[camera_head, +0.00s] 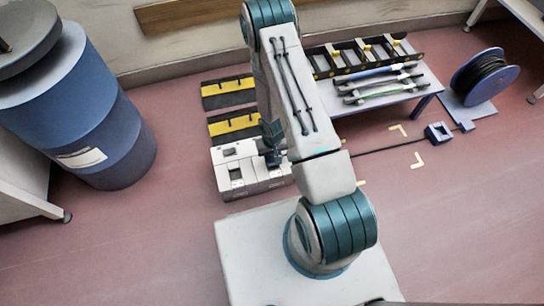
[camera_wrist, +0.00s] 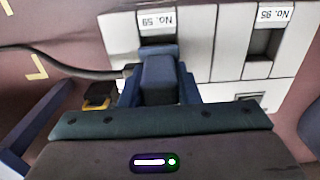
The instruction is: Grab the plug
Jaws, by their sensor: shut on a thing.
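The plug (camera_wrist: 158,80) is a dark blue block at the middle of the wrist view. My gripper (camera_wrist: 160,92) is shut on it, with a blue finger on each side. A dark cable (camera_wrist: 60,65) runs in from the left to the plug. The plug is in front of a dark socket opening in the white socket box (camera_wrist: 118,38); I cannot tell whether it is inside. In the head view my gripper (camera_head: 271,143) is at the right part of the socket box (camera_head: 236,173), and the plug is too hidden to make out.
A cable spool (camera_head: 485,75) stands at the right, with a small blue block (camera_head: 438,132) on the floor near it. A low table (camera_head: 415,99) holds a black and yellow rack and several bars. A blue drum (camera_head: 80,110) stands at the left. Floor in front is clear.

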